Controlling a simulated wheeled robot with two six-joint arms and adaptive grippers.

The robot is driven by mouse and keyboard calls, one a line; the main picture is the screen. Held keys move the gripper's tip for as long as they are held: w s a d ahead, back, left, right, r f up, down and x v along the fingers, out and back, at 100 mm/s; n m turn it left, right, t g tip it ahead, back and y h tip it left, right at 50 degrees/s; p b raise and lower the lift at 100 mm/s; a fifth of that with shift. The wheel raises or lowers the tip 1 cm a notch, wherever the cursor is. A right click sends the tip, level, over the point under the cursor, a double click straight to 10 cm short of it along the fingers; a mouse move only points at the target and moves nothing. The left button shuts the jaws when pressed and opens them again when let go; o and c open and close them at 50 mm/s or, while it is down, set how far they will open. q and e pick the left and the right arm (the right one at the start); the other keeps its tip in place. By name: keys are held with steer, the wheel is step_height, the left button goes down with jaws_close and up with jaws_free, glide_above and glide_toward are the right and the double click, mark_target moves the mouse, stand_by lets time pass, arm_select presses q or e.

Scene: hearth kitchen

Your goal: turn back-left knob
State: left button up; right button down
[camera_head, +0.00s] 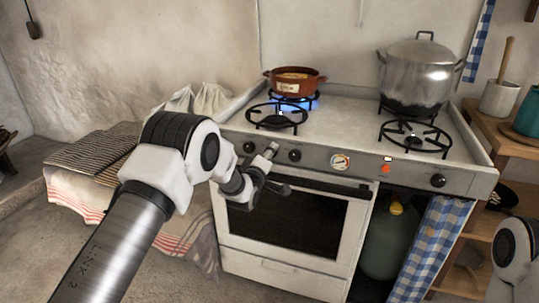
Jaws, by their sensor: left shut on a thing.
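The white stove's front panel (318,158) carries dark knobs. One knob (249,147) shows left of my left gripper and another knob (295,155) shows just to its right. A further knob (438,180) is at the panel's right end. My left gripper (275,168) is in front of the panel's left part, above the oven door. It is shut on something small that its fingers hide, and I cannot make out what. The back-left burner (312,102) has a blue flame under a brown pot (295,82). My right gripper is out of view.
A large metal pot (417,74) stands on the back-right burner. The front-left burner (277,116) and front-right burner (415,138) are bare. The oven handle (340,187) runs below the panel. A side shelf (490,130) stands close on the right.

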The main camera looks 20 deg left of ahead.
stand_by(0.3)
arm_select(q)
steer(key=o, duration=1.1)
steer(key=shift+o, duration=0.2)
steer(key=s, duration=1.2)
steer(key=shift+a, duration=0.2)
